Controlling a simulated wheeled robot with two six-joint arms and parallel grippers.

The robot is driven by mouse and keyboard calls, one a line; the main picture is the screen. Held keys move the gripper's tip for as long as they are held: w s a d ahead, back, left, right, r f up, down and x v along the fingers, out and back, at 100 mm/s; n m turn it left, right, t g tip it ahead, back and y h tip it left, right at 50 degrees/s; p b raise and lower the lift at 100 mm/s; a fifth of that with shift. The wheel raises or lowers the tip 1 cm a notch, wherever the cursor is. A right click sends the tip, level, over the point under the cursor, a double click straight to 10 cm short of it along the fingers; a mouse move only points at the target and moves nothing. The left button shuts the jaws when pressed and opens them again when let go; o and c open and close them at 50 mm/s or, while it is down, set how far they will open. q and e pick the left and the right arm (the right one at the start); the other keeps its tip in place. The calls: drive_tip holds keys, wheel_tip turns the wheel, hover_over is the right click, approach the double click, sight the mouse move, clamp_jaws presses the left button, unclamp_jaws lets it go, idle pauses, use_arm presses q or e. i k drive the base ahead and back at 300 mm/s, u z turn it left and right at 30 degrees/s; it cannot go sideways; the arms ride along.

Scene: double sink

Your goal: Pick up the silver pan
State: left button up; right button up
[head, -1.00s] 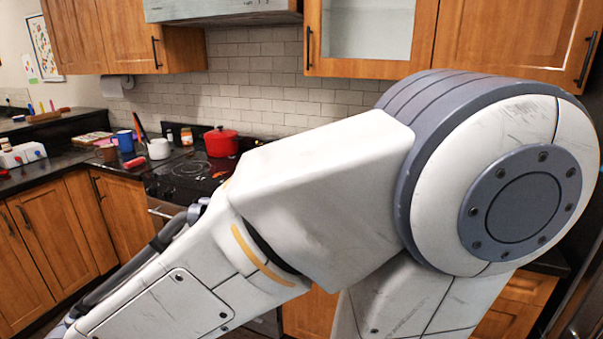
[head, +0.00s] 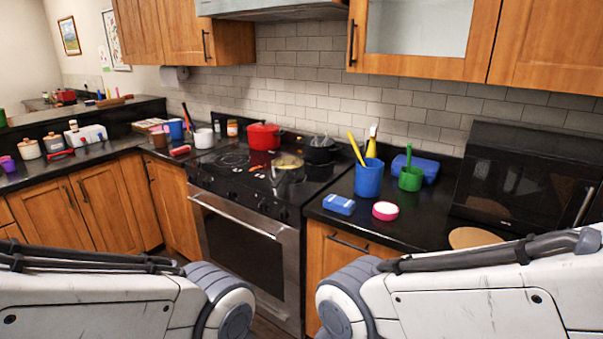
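A silver pan (head: 288,174) stands on the black stovetop, towards its right front, in the head view. It looks shiny and its details are small. Its handle cannot be made out clearly. Parts of both my arms show along the bottom edge, at the lower left and the lower right. Neither of my grippers is in view. Both visible arm parts are well apart from the pan.
A red pot (head: 263,136) and a dark pot (head: 318,150) stand behind the pan on the stove (head: 240,172). A blue cup with utensils (head: 368,180), a blue box (head: 339,204) and a microwave (head: 525,185) are on the right counter. A white mug (head: 204,138) stands left.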

sight(285, 170)
drive_tip(key=z, duration=1.65)
drive_tip(key=i, duration=1.5)
drive_tip(key=u, duration=3.25)
drive_tip(key=i, duration=0.5)
